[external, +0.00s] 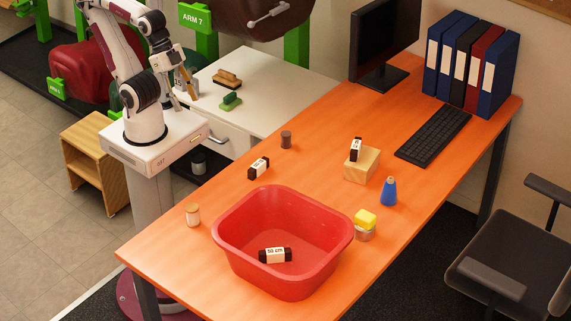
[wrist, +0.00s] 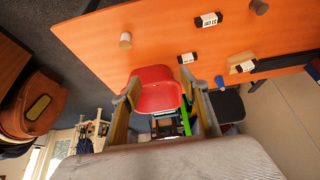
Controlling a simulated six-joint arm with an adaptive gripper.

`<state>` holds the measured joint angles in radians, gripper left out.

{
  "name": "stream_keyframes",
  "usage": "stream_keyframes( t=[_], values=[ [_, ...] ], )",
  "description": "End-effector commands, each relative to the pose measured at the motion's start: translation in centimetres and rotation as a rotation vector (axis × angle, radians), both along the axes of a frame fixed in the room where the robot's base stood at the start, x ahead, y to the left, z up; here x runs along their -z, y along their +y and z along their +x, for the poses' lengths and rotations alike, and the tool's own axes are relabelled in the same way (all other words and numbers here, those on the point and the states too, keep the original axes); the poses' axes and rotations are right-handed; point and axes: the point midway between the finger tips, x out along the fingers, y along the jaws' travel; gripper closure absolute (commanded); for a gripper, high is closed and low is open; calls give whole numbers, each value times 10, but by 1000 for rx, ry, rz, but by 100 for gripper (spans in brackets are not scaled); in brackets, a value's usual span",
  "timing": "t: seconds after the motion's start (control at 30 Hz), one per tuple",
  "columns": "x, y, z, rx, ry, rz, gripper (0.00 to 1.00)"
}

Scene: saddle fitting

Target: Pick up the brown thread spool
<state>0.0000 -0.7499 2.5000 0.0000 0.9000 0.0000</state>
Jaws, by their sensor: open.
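The brown thread spool (external: 286,140) stands upright on the orange table near its back left edge, beside the white cabinet. In the wrist view the brown spool (wrist: 259,7) shows at the top edge, partly cut off. A cream spool-like cylinder (external: 193,215) stands apart at the table's left end; it also shows in the wrist view (wrist: 125,40). My gripper (external: 189,86) is open and empty, raised to the left of the table and apart from the brown spool. Its two fingers (wrist: 160,94) frame the lower middle of the wrist view.
A red tub (external: 283,205) holds a black item labelled 50 cm (external: 274,255). A similar labelled item (external: 258,167) lies near the spool; another (external: 355,149) stands on a wooden block (external: 361,170).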

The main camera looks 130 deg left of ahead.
Motion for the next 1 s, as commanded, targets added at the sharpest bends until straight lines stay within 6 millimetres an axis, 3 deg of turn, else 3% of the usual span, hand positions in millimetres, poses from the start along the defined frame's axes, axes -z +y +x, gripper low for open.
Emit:
stream_keyframes(
  t=[0.77,1.0],
  values=[
    [0,1,1,-2,-1,2,52],
    [0,18,21,-29,-21,39,52]
  ],
)
